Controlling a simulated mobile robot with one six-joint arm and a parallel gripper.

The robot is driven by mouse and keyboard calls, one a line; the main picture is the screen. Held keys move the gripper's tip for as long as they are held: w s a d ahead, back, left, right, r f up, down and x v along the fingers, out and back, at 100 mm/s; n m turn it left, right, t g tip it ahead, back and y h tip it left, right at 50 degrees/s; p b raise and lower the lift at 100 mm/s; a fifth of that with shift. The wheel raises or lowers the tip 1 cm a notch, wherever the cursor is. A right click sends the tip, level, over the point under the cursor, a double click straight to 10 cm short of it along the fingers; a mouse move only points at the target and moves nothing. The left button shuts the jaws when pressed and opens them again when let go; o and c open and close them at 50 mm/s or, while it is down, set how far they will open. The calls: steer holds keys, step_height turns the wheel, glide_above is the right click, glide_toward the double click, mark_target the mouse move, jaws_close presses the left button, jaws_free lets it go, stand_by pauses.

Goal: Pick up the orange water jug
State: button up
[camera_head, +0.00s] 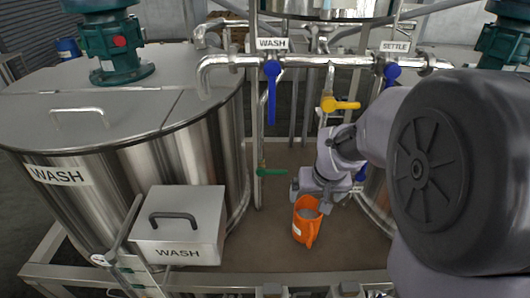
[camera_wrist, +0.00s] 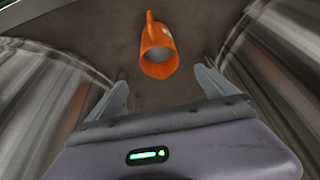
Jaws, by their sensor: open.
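The orange water jug (camera_head: 305,222) stands on the brown floor of the frame between the tanks, with its handle toward the lower right in the head view. In the wrist view the jug (camera_wrist: 157,52) is beyond the fingertips, between their lines, its open mouth facing the camera and its handle pointing away. Its inside looks grey. My gripper (camera_wrist: 162,82) is open and empty, its two grey fingers spread apart. In the head view my gripper (camera_head: 318,196) is close to the jug, just above and behind it; I cannot tell there whether they touch.
A steel WASH tank (camera_head: 200,140) stands at left with a WASH box (camera_head: 178,225) on its front. Another tank's side (camera_head: 376,199) is close at right. Pipes with blue valve handles (camera_head: 272,90), a yellow handle (camera_head: 340,104) and a green handle (camera_head: 271,172) run behind and above.

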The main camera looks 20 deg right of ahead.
steer(key=b, duration=0.1)
glide_toward(308, 214)
steer(key=f, duration=0.3)
steer(key=f+b, duration=0.1)
steer(key=shift+w+a+f, duration=0.3)
steer(key=shift+f, duration=0.05)
steer(key=shift+w+f, duration=0.2)
steer(key=shift+f, duration=0.15)
steer(key=shift+s+r, duration=0.1)
steer(key=shift+c, duration=1.4)
jaws_close()
